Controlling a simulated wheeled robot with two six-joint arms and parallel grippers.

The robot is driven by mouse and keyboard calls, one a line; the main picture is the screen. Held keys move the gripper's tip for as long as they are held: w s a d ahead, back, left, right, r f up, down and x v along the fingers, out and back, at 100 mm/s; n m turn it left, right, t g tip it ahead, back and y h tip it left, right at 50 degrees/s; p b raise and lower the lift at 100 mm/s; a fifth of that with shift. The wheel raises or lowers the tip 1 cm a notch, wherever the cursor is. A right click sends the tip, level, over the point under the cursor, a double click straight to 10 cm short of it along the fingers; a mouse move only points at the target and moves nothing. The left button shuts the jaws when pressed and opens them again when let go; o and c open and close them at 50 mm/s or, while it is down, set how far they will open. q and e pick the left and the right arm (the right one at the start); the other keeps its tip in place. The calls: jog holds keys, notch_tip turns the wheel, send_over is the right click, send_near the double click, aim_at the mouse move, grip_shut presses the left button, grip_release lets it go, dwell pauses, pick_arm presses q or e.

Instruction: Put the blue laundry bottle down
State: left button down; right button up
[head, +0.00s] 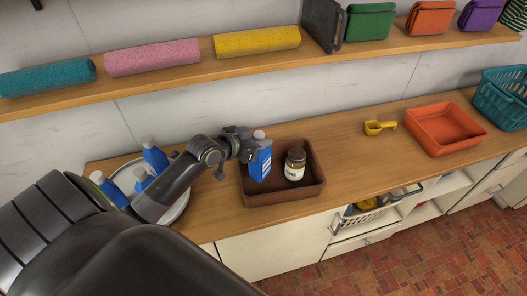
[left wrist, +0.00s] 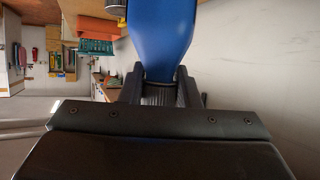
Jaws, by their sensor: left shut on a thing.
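A blue laundry bottle (head: 260,163) with a pale cap is upright at the left side of a brown tray (head: 287,197). My left gripper (head: 243,146) is shut on this bottle near its top. In the left wrist view the blue bottle (left wrist: 162,35) stands out between the dark fingers of my left gripper (left wrist: 160,88). I cannot tell whether the bottle's base touches the tray floor. A dark brown jar (head: 295,164) with a white label stands in the tray to the right of the bottle, a little apart. My right gripper is not in view.
Several blue bottles (head: 153,155) stand on a round pale tray (head: 178,209) at the left, partly behind my arm. A yellow scoop (head: 379,127), an orange tub (head: 444,128) and a teal basket (head: 503,97) are to the right. A shelf (head: 200,73) with rolled towels runs above. Counter between tray and scoop is clear.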

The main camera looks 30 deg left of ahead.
pick_arm(q)
jog(key=shift+w+f, duration=0.1)
jog(key=shift+f, duration=0.25)
notch_tip(320, 180, down, 4)
jog(key=shift+w+r, duration=0.1)
jog(key=shift+r, duration=0.05)
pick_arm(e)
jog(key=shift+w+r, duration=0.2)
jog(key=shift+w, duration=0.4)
pick_arm(q)
jog(key=shift+f, duration=0.2)
jog(key=c, duration=1.1)
grip_release()
jog(key=shift+r, duration=0.1)
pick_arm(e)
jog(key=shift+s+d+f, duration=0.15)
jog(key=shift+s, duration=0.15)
